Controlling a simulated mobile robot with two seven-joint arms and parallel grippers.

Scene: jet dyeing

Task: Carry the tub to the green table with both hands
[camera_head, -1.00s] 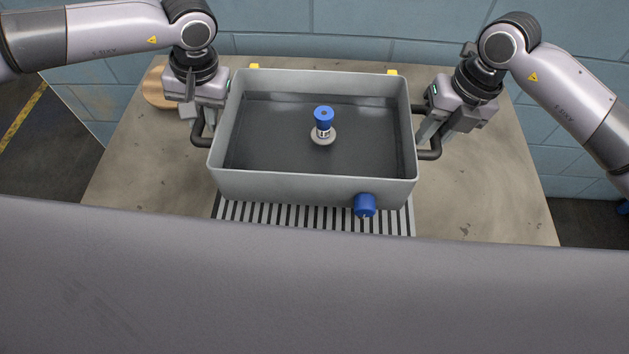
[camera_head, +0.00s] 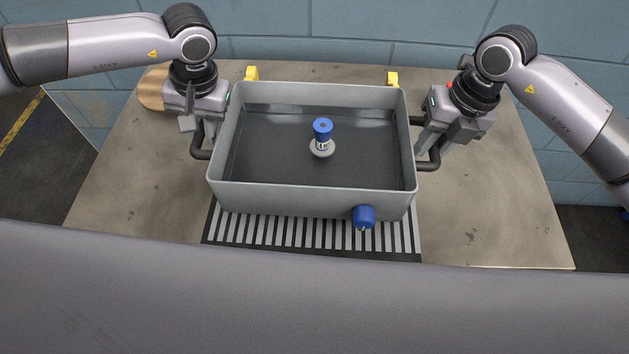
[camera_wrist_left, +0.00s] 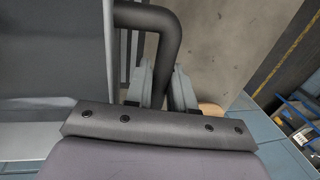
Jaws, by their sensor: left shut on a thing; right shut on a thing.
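The grey tub (camera_head: 312,198) is level over a black-and-white striped mat (camera_head: 310,235) on a beige, worn-looking table (camera_head: 490,220); I see no green on its top. I cannot tell whether the tub's base touches the mat. A blue-topped fitting (camera_head: 322,136) stands on the tub's dark floor, and a blue knob (camera_head: 364,217) sticks out of its front wall. My left gripper (camera_head: 207,135) is shut on the left black handle (camera_head: 199,150), which also shows in the left wrist view (camera_wrist_left: 168,30). My right gripper (camera_head: 428,143) is shut on the right handle (camera_head: 434,160).
A round wooden thing (camera_head: 152,90) lies at the table's back left, and a small red thing (camera_head: 451,88) shows by my right gripper. A blue block wall (camera_head: 340,40) is close behind the table.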

